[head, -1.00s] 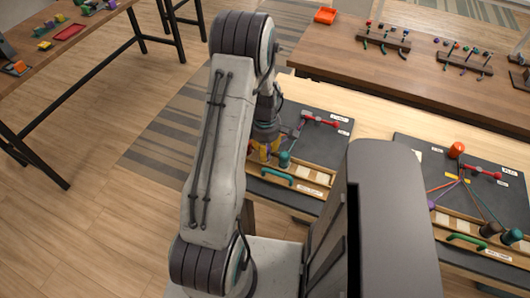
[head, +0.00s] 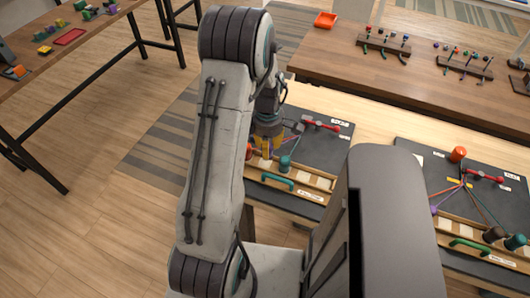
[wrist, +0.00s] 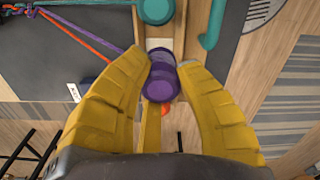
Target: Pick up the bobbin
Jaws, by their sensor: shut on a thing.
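A purple bobbin (wrist: 162,82) sits between the yellow fingers of my gripper (wrist: 163,72) in the wrist view, with the fingers touching it on both sides. A purple cord (wrist: 100,67) runs from its side to the upper left. In the head view my gripper (head: 265,145) is over the front left of the left braiding board (head: 325,150), and the bobbin is largely hidden there. An orange thing (wrist: 165,110), partly hidden, shows just below the bobbin in the wrist view.
A teal bobbin (head: 285,163) stands close beside my gripper, near a teal handle (head: 277,183) on the wooden tray's front. A red-ended clamp (head: 325,124) lies on the board. A second board (head: 410,155) with bobbins and cords is at the right.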

